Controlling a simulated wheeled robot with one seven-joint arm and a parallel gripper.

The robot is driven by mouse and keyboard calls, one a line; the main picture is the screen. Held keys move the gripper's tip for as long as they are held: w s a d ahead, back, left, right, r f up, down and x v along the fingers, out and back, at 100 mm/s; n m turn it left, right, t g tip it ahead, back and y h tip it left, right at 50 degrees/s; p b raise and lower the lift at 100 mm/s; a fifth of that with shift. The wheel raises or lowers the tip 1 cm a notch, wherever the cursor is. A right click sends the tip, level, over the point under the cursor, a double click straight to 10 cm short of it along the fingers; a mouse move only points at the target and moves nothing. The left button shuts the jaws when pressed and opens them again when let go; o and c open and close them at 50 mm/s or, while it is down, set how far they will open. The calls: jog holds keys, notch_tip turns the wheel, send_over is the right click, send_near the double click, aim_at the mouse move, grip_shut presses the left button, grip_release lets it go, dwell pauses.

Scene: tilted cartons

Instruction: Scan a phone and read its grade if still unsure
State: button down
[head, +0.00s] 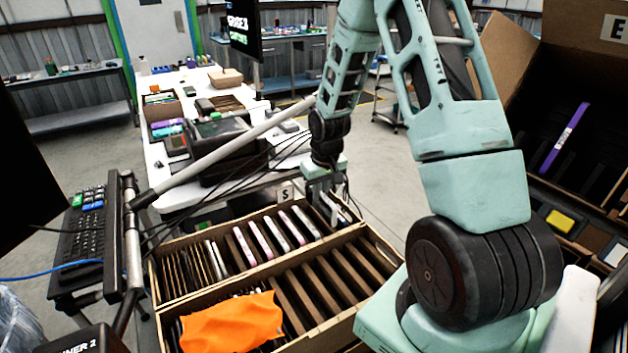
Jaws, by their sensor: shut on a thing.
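My gripper (322,193) reaches down into the far right end of a slotted carton marked S (221,230). It is shut on a phone in the row there; the fingers and arm hide most of that phone. Several more phones (262,240) stand on edge in slots to its left. A dark scanner-like device (215,150) sits on the white table behind. A hanging screen (243,25) shows light text above green text, too small and slanted to read surely.
An orange cloth (232,323) covers part of the carton's near row; slots to its right look empty. A carton marked E (540,45) stands at right with a purple item (565,137). A keyboard (82,235) and a pale pole (225,150) are at left.

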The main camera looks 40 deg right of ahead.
jog(key=shift+w+d, duration=0.2)
jog(key=shift+w, duration=0.25)
notch_tip(320, 180, down, 8)
jog(key=b, duration=0.6)
jog(key=shift+f, duration=0.2)
dwell(0.7)
jog(key=c, duration=1.3)
grip_release()
jog(key=shift+c, duration=0.2)
jog(key=r, duration=0.5)
jog(key=s+r, duration=0.1)
jog(key=r, duration=0.5)
jog(key=s+r, duration=0.1)
jog(key=r, duration=0.5)
jog(key=shift+s+a, duration=0.25)
jog(key=shift+a, duration=0.05)
notch_tip(320, 180, up, 10)
jog(key=p, duration=0.8)
send_over(319, 213)
jog(key=s, duration=0.2)
jog(key=shift+w+d+f, duration=0.25)
jog(key=shift+d+f, duration=0.05)
jog(key=shift+f, duration=0.1)
